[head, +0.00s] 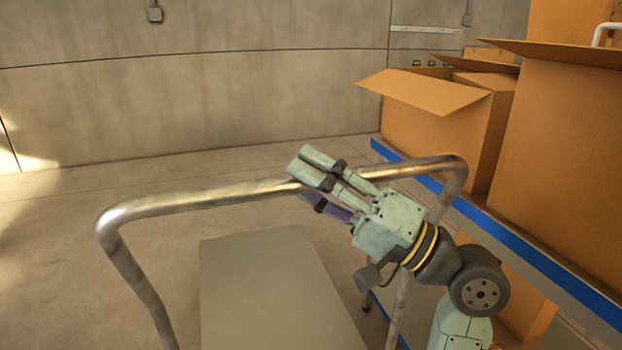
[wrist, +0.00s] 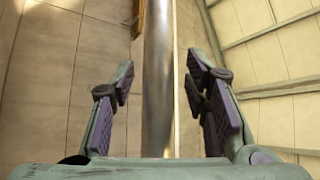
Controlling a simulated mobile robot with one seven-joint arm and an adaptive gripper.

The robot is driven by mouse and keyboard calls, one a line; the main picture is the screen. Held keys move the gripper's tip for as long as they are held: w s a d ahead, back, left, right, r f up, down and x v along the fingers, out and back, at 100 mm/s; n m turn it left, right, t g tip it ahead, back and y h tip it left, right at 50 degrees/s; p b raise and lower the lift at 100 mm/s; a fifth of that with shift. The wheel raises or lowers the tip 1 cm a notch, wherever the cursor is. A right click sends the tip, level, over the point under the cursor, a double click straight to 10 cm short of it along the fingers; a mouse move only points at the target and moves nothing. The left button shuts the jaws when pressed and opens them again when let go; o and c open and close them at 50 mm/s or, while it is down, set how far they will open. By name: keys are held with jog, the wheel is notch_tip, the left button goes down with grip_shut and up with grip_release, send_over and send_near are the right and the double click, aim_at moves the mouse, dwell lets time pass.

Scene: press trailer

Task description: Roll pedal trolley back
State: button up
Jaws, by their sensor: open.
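The trolley has a bent metal push handle (head: 215,196) and a flat grey-green deck (head: 265,290) below it. My gripper (head: 308,178) is at the top bar of the handle, right of its middle. In the wrist view the bar (wrist: 158,80) runs lengthwise between the two open fingers (wrist: 158,88), with a gap to the pads on either side. The fingers are not closed on it. The trolley's pedal and wheels are not clearly visible.
A shelf with a blue edge (head: 530,257) stands close on the right, with open cardboard boxes (head: 440,112) on it. Bare floor (head: 60,260) lies to the left of the trolley. A concrete wall (head: 220,100) stands at the back.

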jog(key=shift+c, duration=0.3)
grip_shut()
dwell(0.6)
